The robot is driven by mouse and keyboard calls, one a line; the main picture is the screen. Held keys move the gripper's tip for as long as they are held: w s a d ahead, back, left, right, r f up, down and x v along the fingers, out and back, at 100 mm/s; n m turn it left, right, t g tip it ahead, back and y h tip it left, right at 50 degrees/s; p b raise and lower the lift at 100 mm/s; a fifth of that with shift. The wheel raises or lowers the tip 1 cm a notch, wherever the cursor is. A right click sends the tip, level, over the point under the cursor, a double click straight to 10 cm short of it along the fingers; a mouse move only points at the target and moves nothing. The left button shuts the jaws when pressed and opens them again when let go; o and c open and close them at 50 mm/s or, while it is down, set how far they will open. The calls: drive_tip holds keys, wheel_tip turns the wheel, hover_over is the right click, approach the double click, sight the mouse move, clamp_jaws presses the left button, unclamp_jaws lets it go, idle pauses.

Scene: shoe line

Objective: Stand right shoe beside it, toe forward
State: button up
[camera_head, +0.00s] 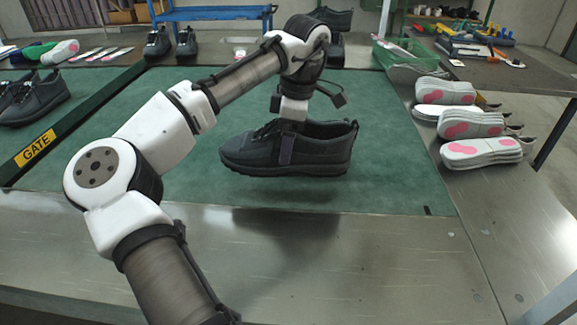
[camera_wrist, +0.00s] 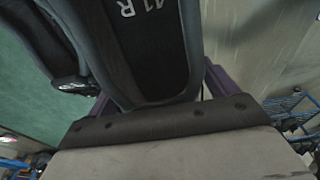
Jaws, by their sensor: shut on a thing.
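My gripper (camera_head: 287,150) is shut on a dark grey lace-up shoe (camera_head: 325,150), with a finger against its near side. The shoe is roughly level, its toe to the left in the head view, above the green mat (camera_head: 400,185) with a shadow below it. In the wrist view the held shoe's insole (camera_wrist: 145,45) reads "41 R". A second dark shoe (camera_wrist: 65,45) shows partly beside it at the left of the wrist view. In the head view I cannot clearly separate that second shoe from the held one.
Stacked insoles (camera_head: 482,152) lie on the right-hand metal surface. A blue rack (camera_head: 210,14) stands behind. The mat's front right is clear.

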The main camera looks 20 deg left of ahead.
drive_tip(key=shift+f, duration=3.4)
drive_tip(key=shift+f, duration=0.1)
drive_tip(key=o, duration=1.1)
drive_tip(key=r, duration=0.4)
drive_tip(key=d+r, duration=0.1)
drive_tip(key=r, duration=0.7)
drive_tip(key=shift+w+d, duration=0.25)
drive_tip(key=shift+d, duration=0.15)
